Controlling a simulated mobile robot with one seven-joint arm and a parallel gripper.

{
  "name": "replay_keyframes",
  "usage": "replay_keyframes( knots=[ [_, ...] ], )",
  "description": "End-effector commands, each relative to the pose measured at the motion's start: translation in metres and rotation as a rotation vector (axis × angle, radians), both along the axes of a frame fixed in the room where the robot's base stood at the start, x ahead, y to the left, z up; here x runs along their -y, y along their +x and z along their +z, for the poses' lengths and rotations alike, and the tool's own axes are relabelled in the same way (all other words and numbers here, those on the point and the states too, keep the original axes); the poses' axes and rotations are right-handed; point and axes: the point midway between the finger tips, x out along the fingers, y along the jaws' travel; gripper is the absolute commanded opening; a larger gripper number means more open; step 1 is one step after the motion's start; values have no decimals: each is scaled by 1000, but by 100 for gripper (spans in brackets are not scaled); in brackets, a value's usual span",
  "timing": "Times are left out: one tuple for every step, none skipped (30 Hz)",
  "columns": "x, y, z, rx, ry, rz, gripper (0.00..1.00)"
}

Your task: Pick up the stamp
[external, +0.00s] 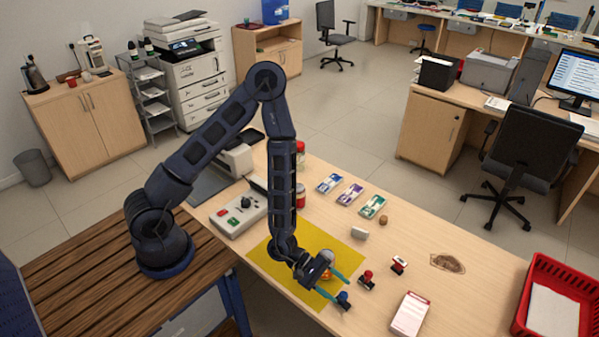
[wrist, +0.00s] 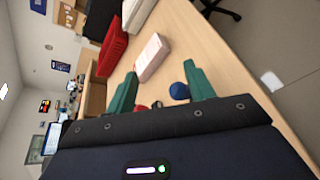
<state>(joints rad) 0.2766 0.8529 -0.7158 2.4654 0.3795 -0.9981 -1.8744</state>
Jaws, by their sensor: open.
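Several stamps stand on the counter. A stamp with a blue knob (external: 344,297) is just off the corner of the yellow mat, at my gripper's fingertips. A stamp with a red knob (external: 367,279) stands to its right, and a red and white stamp (external: 399,264) lies farther right. My gripper (external: 337,287) is open, low over the mat's right corner, with teal fingers. In the wrist view, the blue knob (wrist: 179,91) shows between the fingers, close to the right one. A red knob (wrist: 141,107) is partly hidden near the left finger. I cannot tell whether a finger touches the blue-knobbed stamp.
The yellow mat (external: 283,278) lies under my gripper, with a small orange item (external: 326,273) beside it. A white and red box (external: 410,314) lies to the right, and a red tray (external: 540,279) stands at far right. Colored packs (external: 350,194) lie farther back.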

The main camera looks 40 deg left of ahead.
Motion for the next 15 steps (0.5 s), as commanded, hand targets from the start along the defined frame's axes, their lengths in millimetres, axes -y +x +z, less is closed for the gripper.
replay_keyframes(
  knots=[
    [-1, -3, -8, -49, -30, 20, 53],
    [-1, -4, -10, -75, -52, 34, 53],
    [-3, -5, -14, -112, -78, 53, 53],
    [-4, -6, -17, -139, -99, 66, 53],
    [-5, -6, -20, -164, -119, 79, 53],
    [-7, -7, -24, -200, -145, 99, 53],
    [-8, -7, -26, -226, -165, 113, 53],
    [-10, -7, -29, -250, -184, 129, 53],
    [-13, -7, -32, -284, -211, 148, 53],
    [-15, -7, -35, -308, -229, 162, 53],
    [-17, -7, -37, -331, -247, 176, 53],
    [-20, -7, -41, -363, -272, 195, 53],
    [-22, -7, -43, -387, -292, 210, 53],
    [-25, -7, -45, -410, -310, 224, 53],
    [-28, -7, -49, -442, -336, 245, 53]
  ],
)
